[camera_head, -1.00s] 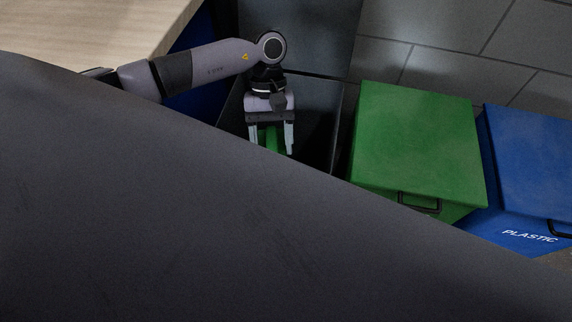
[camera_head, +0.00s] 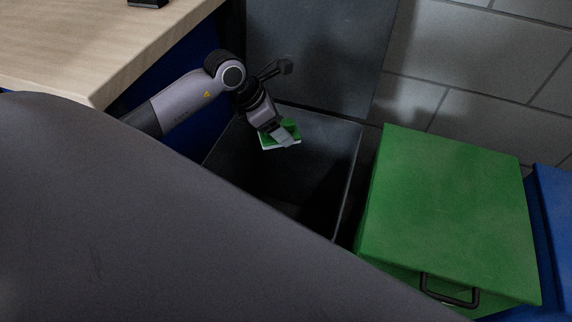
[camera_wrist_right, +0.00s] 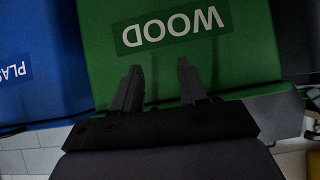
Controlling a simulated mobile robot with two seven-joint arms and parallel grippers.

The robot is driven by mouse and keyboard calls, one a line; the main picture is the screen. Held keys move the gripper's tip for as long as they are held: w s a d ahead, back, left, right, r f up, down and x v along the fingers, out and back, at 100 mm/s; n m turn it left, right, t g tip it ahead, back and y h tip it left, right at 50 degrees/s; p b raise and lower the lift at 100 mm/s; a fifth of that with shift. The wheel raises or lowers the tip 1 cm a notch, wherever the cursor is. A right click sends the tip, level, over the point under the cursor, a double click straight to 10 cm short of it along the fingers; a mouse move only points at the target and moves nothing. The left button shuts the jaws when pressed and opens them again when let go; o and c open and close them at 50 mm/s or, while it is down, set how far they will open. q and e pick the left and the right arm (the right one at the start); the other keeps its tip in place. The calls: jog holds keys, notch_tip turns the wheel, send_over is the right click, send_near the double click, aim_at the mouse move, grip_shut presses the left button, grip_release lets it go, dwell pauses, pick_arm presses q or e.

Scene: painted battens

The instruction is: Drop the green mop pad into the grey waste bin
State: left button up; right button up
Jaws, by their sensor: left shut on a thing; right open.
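The green mop pad (camera_head: 268,142), with a pale underside, is held in my left gripper (camera_head: 283,137) in the head view. The gripper is shut on it and covers part of it. Pad and gripper are over the open mouth of the grey waste bin (camera_head: 340,175), near its back left in the picture. The bin's lid (camera_head: 320,55) stands raised behind. My dark body hides the bin's near part. My right gripper (camera_wrist_right: 159,72) is open and empty in the right wrist view, in front of a green bin.
The closed green bin (camera_head: 445,210), marked WOOD in the right wrist view (camera_wrist_right: 172,32), stands right of the grey bin. A closed blue bin (camera_head: 556,235) is beyond it. A wooden-topped counter (camera_head: 90,45) is at the upper left. Grey tiled floor (camera_head: 470,60) shows behind.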

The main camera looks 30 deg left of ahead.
pick_arm(q)
jog(key=shift+w+a+f, duration=0.15)
jog(key=shift+a+f, duration=0.05)
jog(key=shift+f, duration=0.05)
notch_tip(320, 180, down, 6)
jog(key=b, duration=0.4)
jog(key=shift+r+b, duration=0.25)
jog(key=shift+b, duration=0.05)
jog(key=o, duration=0.8)
jog(key=shift+o, duration=1.4)
pick_arm(e)
jog(key=f, duration=0.1)
jog(key=w+a+f, duration=0.1)
jog(key=shift+a+f, duration=0.15)
jog(key=shift+f, duration=0.25)
